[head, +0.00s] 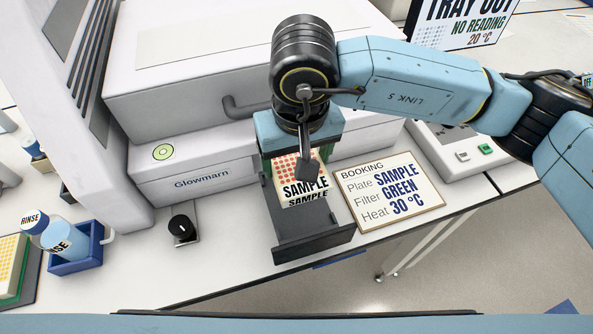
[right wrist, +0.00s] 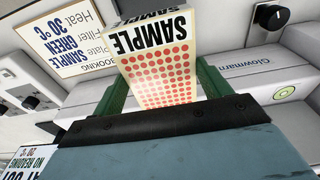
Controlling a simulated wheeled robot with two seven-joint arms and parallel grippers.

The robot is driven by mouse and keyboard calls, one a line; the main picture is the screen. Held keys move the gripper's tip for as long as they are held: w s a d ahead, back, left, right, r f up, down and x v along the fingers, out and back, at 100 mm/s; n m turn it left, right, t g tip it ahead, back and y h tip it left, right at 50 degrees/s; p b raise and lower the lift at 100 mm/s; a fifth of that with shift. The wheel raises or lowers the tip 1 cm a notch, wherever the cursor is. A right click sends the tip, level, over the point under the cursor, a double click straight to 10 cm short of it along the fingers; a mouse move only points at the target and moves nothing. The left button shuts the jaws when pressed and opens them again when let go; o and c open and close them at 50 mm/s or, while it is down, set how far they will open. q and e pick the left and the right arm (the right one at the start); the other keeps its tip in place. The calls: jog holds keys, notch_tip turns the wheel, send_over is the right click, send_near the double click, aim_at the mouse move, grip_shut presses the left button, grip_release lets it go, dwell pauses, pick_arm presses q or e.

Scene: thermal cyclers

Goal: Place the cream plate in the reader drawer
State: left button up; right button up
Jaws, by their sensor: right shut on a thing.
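The cream plate (head: 301,186), marked SAMPLE with red dots, is at the reader drawer (head: 310,238), a dark grey tray pulled out from the front of the white Glowmarn reader (head: 205,180). My right gripper (head: 297,158) comes down from above and is shut on the plate's rear part. In the right wrist view the plate (right wrist: 155,65) sits between the two green fingers (right wrist: 160,95). The plate is over the drawer's inner part; I cannot tell whether it touches the drawer floor. My left gripper is not in view.
A booking card (head: 390,192) reading SAMPLE, GREEN, 30 °C lies right of the drawer. A black knob (head: 182,228) and a blue rack (head: 77,252) with rinse bottles stand to the left. A device with buttons (head: 460,148) is at right, below a screen reading TRAY OUT (head: 465,20).

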jog(key=f, duration=0.4)
jog(key=shift+s+f+p, duration=0.3)
jog(key=shift+s, duration=0.05)
jog(key=shift+f, duration=0.35)
notch_tip(320, 180, down, 4)
jog(key=shift+r, duration=0.15)
jog(key=shift+w, duration=0.1)
jog(key=shift+f, duration=0.35)
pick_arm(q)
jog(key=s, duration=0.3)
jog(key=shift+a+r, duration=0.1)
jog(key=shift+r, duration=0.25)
pick_arm(e)
jog(key=o, duration=1.1)
jog(key=shift+r, duration=0.1)
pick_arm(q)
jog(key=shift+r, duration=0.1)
pick_arm(e)
jog(key=shift+r+p, duration=0.2)
jog(key=shift+p, duration=0.15)
pick_arm(q)
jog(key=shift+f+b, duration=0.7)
jog(key=shift+b, duration=0.25)
pick_arm(e)
jog(key=r, duration=0.4)
jog(key=s+r, duration=0.1)
jog(key=r, duration=0.6)
jog(key=shift+s+d+r, duration=0.2)
jog(key=shift+r, duration=0.2)
